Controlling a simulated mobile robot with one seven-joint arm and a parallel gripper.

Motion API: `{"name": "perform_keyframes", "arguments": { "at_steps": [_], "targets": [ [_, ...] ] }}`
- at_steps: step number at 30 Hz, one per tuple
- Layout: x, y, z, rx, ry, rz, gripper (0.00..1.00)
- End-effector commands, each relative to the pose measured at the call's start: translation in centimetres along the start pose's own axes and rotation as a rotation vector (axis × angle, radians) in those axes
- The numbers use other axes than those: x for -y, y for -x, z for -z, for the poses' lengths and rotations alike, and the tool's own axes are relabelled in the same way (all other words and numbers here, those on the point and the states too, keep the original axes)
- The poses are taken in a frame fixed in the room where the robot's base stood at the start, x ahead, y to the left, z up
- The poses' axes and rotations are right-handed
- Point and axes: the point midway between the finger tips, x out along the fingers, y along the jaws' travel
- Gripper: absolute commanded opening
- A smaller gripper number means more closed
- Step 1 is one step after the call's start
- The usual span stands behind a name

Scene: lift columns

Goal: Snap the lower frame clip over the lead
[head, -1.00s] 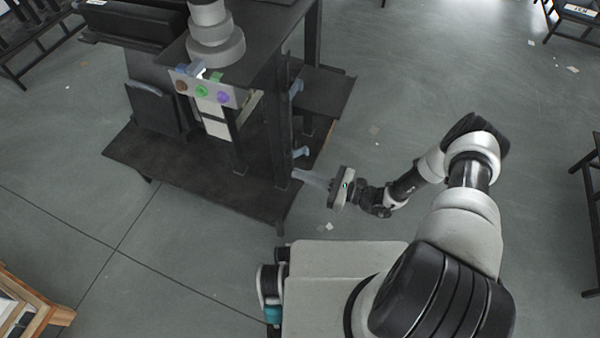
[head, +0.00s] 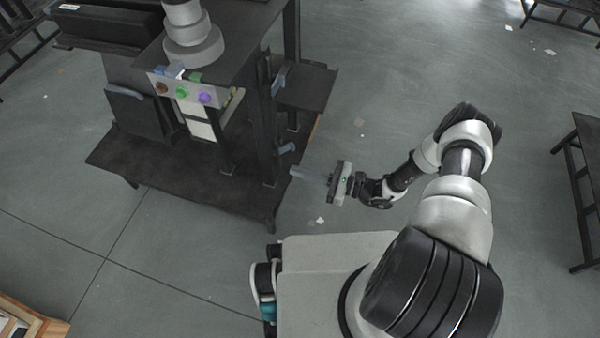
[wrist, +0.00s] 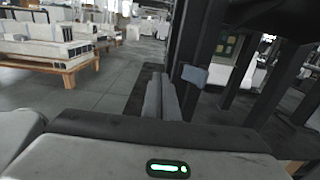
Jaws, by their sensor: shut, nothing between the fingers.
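The lower frame clip (head: 287,148), a small blue-grey tab, sticks out from a dark upright post (head: 267,150) of the bench frame. A similar upper clip (head: 279,83) is higher on the same frame. My gripper (head: 294,171) is shut and empty, with its pale fingers pointing left toward the post, just below and right of the lower clip and apart from it. In the wrist view, my shut fingers (wrist: 161,97) point ahead, and a blue-grey clip (wrist: 195,75), likely the lower one, stands just right of their tips. I cannot make out the lead.
The dark bench's lower shelf (head: 160,170) reaches out below the posts. A panel with coloured round parts (head: 183,91) and a grey lift column (head: 190,30) are above. Open floor (head: 400,110) lies right of the bench. A dark table (head: 580,185) stands at far right.

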Motion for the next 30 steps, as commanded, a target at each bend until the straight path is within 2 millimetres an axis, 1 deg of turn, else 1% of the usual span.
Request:
{"name": "perform_keyframes", "arguments": {
  "at_steps": [30],
  "targets": [
    [6.2,-0.1,0.0,0.000,0.000,0.000,0.00]
  ]
}}
